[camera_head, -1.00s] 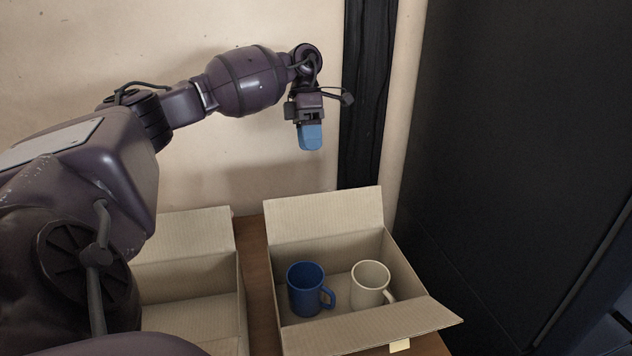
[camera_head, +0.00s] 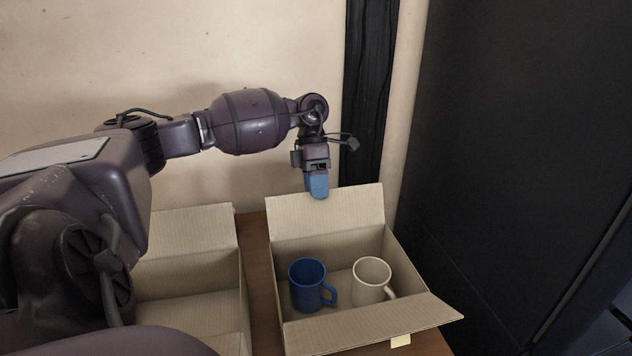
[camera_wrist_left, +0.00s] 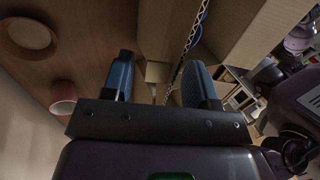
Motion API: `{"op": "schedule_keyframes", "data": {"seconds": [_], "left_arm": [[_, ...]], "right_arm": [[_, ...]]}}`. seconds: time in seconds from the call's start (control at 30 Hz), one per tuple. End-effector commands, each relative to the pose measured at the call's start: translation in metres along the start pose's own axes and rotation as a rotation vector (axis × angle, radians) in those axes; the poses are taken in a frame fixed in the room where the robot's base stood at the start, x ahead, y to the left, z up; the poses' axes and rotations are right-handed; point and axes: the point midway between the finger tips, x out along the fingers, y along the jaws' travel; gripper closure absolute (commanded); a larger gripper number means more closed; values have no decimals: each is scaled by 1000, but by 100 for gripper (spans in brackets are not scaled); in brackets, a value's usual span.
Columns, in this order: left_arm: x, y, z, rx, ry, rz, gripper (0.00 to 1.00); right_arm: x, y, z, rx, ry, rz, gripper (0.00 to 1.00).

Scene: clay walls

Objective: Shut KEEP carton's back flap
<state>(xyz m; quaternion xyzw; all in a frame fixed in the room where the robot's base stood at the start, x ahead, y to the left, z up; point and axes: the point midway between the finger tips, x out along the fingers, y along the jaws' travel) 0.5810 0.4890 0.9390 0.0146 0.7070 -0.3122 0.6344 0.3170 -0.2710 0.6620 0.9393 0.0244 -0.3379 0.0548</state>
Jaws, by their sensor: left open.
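The right-hand carton (camera_head: 365,333) is open, with its back flap (camera_head: 345,208) standing up and leaning slightly backward. Its front flap is folded outward, with a small yellow tag on it; I cannot read any name. My left gripper (camera_head: 318,192) is open and points down at the top edge of the back flap, left of the carton's middle. In the left wrist view, the flap's corrugated edge (camera_wrist_left: 187,45) runs between the two blue fingers (camera_wrist_left: 157,82). I cannot tell whether they touch it. My right gripper is not in view.
A blue mug (camera_head: 307,285) and a cream mug (camera_head: 371,281) stand inside the carton. A second open carton (camera_head: 190,233) stands to the left, partly hidden by my arm. A dark cabinet (camera_head: 520,130) rises at right. A wall is behind.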

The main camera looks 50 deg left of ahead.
Motion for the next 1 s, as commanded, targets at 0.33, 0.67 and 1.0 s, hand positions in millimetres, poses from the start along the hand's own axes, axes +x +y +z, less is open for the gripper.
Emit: {"op": "schedule_keyframes", "data": {"seconds": [0.33,0.67,1.0], "left_arm": [[0,0,0,0,0,0,73],[-1,0,0,0,0,1,100],[-1,-1,0,-1,-1,8,100]], "right_arm": [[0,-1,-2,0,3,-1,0],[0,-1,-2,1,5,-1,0],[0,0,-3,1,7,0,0]]}}
